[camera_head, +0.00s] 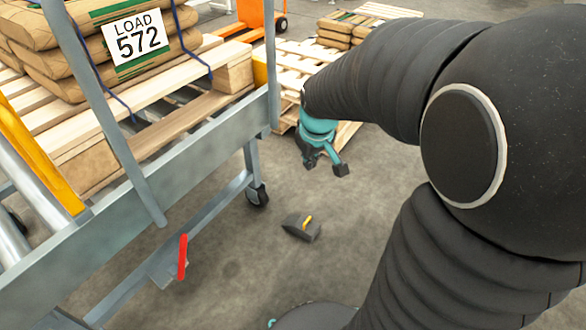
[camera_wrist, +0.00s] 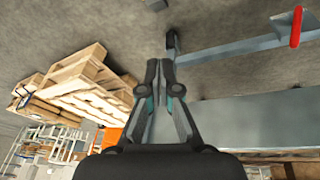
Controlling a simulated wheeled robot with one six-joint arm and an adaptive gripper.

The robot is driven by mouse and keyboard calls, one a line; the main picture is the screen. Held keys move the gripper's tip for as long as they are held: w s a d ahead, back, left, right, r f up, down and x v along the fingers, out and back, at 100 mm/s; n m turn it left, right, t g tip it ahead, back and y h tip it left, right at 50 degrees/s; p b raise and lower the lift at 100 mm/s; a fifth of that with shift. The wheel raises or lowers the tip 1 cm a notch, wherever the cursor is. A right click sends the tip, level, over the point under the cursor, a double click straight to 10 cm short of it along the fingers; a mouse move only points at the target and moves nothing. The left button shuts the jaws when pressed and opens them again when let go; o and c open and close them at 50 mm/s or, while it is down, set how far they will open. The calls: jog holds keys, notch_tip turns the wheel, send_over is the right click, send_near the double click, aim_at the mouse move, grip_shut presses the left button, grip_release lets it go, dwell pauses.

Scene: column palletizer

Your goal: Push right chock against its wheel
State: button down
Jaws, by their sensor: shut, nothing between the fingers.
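The right chock (camera_head: 301,228) is a dark wedge with a yellow handle, lying on the concrete floor in the head view. The caster wheel (camera_head: 257,196) at the foot of the grey frame's leg is up and left of it, with a strip of floor between them. My gripper (camera_head: 341,170) hangs above the floor, up and right of the chock, apart from it. In the wrist view my gripper (camera_wrist: 159,62) has its fingers together and empty. The wheel (camera_wrist: 171,40) shows just past the fingertips; a small dark shape at the top edge may be the chock.
The grey frame (camera_head: 200,150) carries a pallet of sacks labelled LOAD 572. A red lever (camera_head: 183,257) sticks up from its lower rail. Wooden pallets (camera_head: 295,62) and an orange truck (camera_head: 262,18) stand behind. Floor around the chock is clear.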

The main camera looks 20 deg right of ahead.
jog(key=w+d+f+n+g, duration=0.1)
jog(key=w+d+f, duration=0.2)
jog(key=f, duration=0.7)
jog(key=w+d+f+n+g+b, duration=0.1)
jog(key=w+d+f, duration=0.25)
jog(key=f, duration=0.65)
jog(key=w+d+f+n+g, duration=0.1)
jog(key=w+d+f, duration=0.25)
jog(key=f, duration=0.55)
jog(key=shift+n, duration=0.7)
jog(key=d+f, duration=0.1)
jog(key=f, duration=0.7)
jog(key=s+f+b, duration=0.1)
jog(key=f, duration=0.7)
jog(key=s+d+f, duration=0.1)
jog(key=f, duration=0.7)
jog(key=shift+s+d, duration=0.1)
jog(key=shift+d, duration=0.25)
jog(key=shift+w+a+r, duration=0.15)
jog(key=shift+w+a, duration=0.6)
jog(key=shift+w, duration=0.3)
jog(key=shift+w+a, duration=0.45)
jog(key=shift+w, duration=0.15)
